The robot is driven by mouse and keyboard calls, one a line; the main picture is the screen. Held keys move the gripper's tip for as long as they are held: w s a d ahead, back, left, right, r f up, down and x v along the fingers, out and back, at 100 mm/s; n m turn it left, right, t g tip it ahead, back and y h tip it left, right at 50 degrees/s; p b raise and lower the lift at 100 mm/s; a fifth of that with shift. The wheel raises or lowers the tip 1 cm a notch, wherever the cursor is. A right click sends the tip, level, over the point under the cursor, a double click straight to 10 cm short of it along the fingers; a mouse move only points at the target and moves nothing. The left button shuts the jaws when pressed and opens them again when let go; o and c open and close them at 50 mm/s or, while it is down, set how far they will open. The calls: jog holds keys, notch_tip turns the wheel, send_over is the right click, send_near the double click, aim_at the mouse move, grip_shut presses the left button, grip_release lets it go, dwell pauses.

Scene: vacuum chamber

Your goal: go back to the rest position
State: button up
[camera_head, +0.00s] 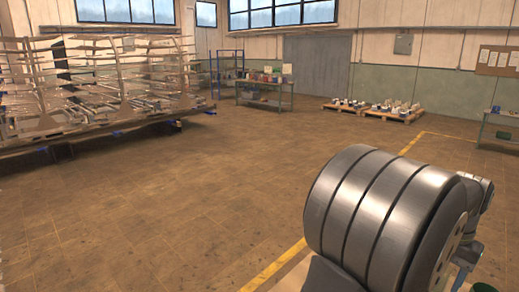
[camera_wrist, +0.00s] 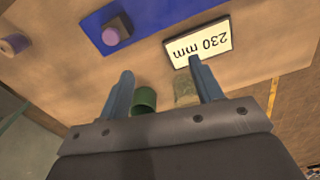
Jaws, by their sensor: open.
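My gripper (camera_wrist: 160,66) is open in the wrist view, with two blue-grey fingers apart and no object held between their tips. Beneath and between the fingers are a dark green cylinder (camera_wrist: 144,99) and a pale, mottled cylinder (camera_wrist: 186,91), both partly hidden by the gripper body. Whether the fingers touch either one cannot be told. In the head view a grey jointed arm shows at the right edge behind a large metal drum; the gripper cannot be made out clearly there.
The ribbed metal drum (camera_head: 375,210) fills the head view's lower right. In the wrist view a white sign (camera_wrist: 200,45) reads "230 mm", beside a blue plate (camera_wrist: 150,17) with a purple-topped block (camera_wrist: 115,33). Another purple cylinder (camera_wrist: 14,44) lies left. Open floor (camera_head: 180,190) spreads left of the drum.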

jog(key=s+d+f+m, duration=0.1)
jog(key=s+d+m, duration=0.2)
jog(key=s, duration=0.4)
jog(key=s+d+f+m, duration=0.2)
jog(key=s+d+m, duration=0.2)
jog(key=s, duration=0.3)
jog(key=shift+s+d+f, duration=0.25)
jog(key=shift+s+d, duration=0.15)
jog(key=shift+d, duration=0.3)
jog(key=o, duration=0.7)
jog(key=shift+o, duration=0.9)
jog(key=shift+w, duration=0.2)
jog(key=w+a+r+n+g+h, duration=0.15)
jog(key=w+a+r+n, duration=0.25)
jog(key=w+a+n, duration=0.75)
jog(key=w+a+r+n+g, duration=0.2)
jog(key=w+a+r+n, duration=0.45)
jog(key=w, duration=0.85)
jog(key=w+a+r+n+h, duration=0.1)
jog(key=w+a+n, duration=0.2)
jog(key=a+n, duration=0.35)
jog(key=w+a+r+n+h, duration=0.2)
jog(key=w+a+n, duration=0.1)
jog(key=a, duration=0.6)
jog(key=x, duration=1)
